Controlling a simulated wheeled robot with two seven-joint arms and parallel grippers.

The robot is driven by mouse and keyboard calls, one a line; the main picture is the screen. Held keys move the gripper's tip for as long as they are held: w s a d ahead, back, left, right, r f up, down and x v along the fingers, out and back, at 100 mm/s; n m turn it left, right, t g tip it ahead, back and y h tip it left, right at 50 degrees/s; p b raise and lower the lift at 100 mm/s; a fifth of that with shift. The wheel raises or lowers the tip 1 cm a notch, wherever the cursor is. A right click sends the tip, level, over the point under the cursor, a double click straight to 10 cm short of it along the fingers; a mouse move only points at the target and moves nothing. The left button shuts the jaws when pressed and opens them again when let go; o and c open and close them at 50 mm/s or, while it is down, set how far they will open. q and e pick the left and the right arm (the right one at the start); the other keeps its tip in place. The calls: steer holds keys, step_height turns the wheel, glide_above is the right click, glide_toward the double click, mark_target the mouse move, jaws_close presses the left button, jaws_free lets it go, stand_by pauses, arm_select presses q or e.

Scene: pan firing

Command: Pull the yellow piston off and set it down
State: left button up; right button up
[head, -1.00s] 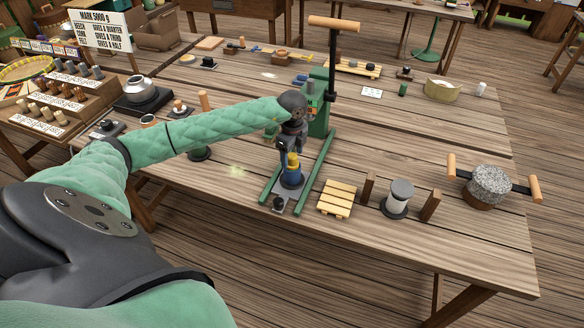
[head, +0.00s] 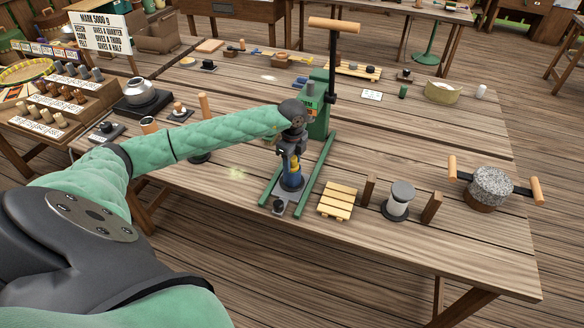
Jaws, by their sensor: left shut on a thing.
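The yellow piston (head: 296,168) sits upright on top of a blue piece (head: 291,182) at the foot of the green press (head: 318,120). My left gripper (head: 290,163) points down from above and is shut on the yellow piston. Its fingers and wrist hide much of the piston, and I cannot tell how deep it sits in the blue piece. My right gripper is out of view.
A small slatted wooden pallet (head: 338,201) lies just right of the press. Beyond it stand a grey-topped spool (head: 400,200) between wooden posts and a granite block with handles (head: 490,186).

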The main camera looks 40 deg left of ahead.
arm_select(q)
steer(key=c, duration=0.7)
steer(key=shift+r, duration=0.1)
steer(key=shift+c, duration=0.4)
steer(key=shift+r+p, duration=0.35)
steer(key=shift+r, duration=0.5)
steer(key=shift+r+p, duration=0.45)
steer(key=shift+r, duration=1)
steer(key=shift+r+p, duration=0.55)
steer(key=shift+r, duration=1.4)
